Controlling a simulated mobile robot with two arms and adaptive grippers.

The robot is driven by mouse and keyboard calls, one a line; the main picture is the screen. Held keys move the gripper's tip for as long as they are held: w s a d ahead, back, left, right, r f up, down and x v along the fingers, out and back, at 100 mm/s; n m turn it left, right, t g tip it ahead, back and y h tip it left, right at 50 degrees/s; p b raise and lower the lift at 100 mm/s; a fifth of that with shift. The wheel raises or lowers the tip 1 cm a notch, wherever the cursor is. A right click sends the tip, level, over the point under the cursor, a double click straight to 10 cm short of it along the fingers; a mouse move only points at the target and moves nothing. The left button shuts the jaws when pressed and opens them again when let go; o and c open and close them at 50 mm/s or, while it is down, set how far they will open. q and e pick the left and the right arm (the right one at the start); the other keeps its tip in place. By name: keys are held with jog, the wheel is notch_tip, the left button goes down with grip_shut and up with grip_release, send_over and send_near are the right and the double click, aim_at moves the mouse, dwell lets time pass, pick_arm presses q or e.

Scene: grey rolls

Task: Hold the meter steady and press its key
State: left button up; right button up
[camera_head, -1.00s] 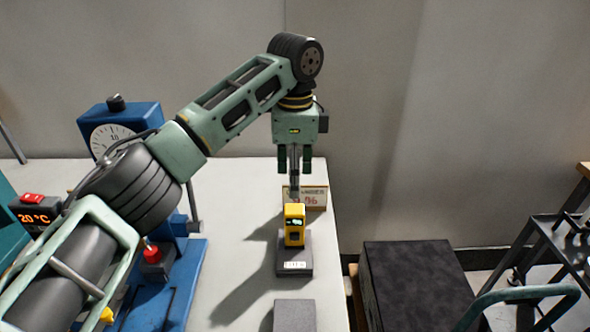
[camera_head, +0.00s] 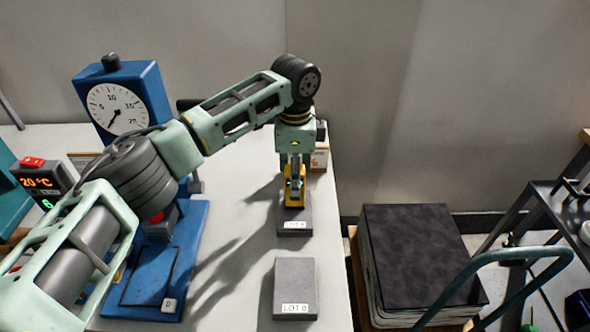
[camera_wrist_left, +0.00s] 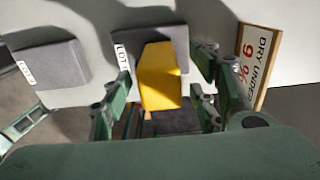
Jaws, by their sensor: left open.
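The yellow meter (camera_head: 295,198) stands on a grey block (camera_head: 295,222) with a white LOT label, near the table's right edge. My left gripper (camera_head: 294,181) comes down over it from above, with its open fingers on either side of the meter's upper part. The left wrist view shows the meter (camera_wrist_left: 159,78) between the spread fingers of my left gripper (camera_wrist_left: 163,62), with gaps visible on both sides. The meter's key cannot be made out. My right gripper is not in view.
A second grey LOT block (camera_head: 295,282) lies nearer on the table. A blue dial gauge (camera_head: 128,100) and a temperature display (camera_head: 42,183) stand at left. A small sign (camera_wrist_left: 250,68) is close beside the gripper. A dark stack (camera_head: 415,255) and a trolley (camera_head: 560,225) are right of the table.

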pick_arm(q)
grip_shut()
dwell(0.4)
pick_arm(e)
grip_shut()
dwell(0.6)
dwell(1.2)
